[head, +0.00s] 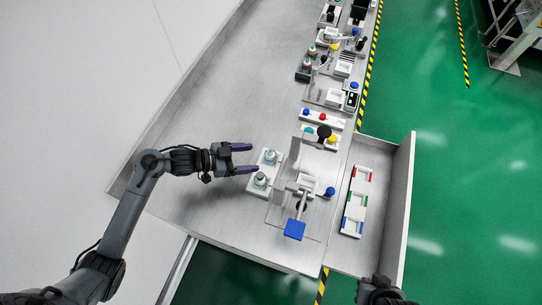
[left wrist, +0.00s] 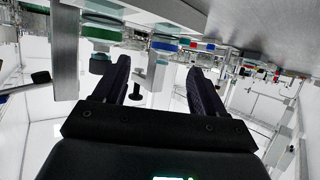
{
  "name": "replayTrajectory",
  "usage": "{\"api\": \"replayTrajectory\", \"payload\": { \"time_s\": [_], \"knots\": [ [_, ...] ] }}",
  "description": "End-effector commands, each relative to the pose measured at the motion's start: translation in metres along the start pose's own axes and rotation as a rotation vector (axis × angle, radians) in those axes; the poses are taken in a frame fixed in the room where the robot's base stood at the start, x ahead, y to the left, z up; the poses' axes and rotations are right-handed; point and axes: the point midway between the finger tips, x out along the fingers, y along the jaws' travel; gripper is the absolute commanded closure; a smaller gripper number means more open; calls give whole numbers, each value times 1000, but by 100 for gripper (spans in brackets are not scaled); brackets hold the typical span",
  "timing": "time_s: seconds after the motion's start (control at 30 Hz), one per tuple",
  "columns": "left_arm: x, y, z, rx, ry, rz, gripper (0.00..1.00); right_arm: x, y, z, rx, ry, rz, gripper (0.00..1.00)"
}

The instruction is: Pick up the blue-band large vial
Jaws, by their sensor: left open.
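Two large vials stand on a white rack (head: 265,170) on the grey bench. The farther vial (head: 270,157) lines up with my left gripper (head: 245,158), which is open, empty and just left of the rack. The nearer vial (head: 261,180) stands by the lower fingertip. In the left wrist view, which looks inverted, the blue-band vial (left wrist: 165,46) shows beyond and between the open fingers (left wrist: 155,85). A green-band vial (left wrist: 100,30) shows larger at the left. Band colours are too small to read in the head view. Part of my right arm shows at the bottom right; its fingertips are unclear.
A grey device with a blue block (head: 294,229) and a blue knob stands right of the rack. A side tray (head: 383,165) holds a white strip with red, green and blue marks (head: 357,200). More equipment lines the bench's far end.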

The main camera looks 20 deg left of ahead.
Motion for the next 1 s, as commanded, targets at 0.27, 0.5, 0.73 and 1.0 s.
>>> {"api": "replayTrajectory", "payload": {
  "time_s": [0.27, 0.5, 0.73, 1.0],
  "knots": [
    [17, -1, -2, 0, 1, -1, 29, 0, 0, -2, 0, 5, 1, 100],
    [46, -5, -9, 0, 2, -1, 29, 2, 0, -2, 0, 7, 1, 100],
    [64, -4, -8, 2, 0, -2, 29, 3, 1, -3, 0, 9, 2, 100],
    [64, -4, -8, 2, -1, -2, 34, 3, 1, -3, 0, 9, 2, 100]
  ]
}}
